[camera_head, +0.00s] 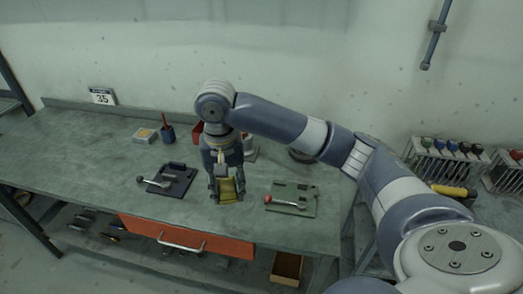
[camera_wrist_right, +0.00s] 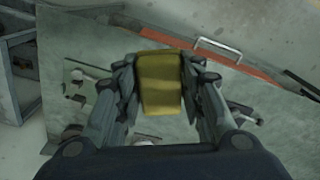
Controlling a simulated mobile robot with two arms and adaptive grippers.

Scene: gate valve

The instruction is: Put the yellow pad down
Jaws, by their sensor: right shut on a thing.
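The yellow pad (camera_head: 227,190) is between the fingers of my right gripper (camera_head: 227,195), over the front middle of the workbench (camera_head: 110,170). In the right wrist view the pad (camera_wrist_right: 160,82) fills the gap between the two fingers of the right gripper (camera_wrist_right: 160,88), which are shut on its sides. I cannot tell whether the pad touches the bench top or is just above it. My left gripper is not in view.
A dark plate with a tool (camera_head: 168,180) lies left of the gripper, and a green plate with a red-tipped tool (camera_head: 291,199) lies right. An orange drawer (camera_head: 185,238) is below.

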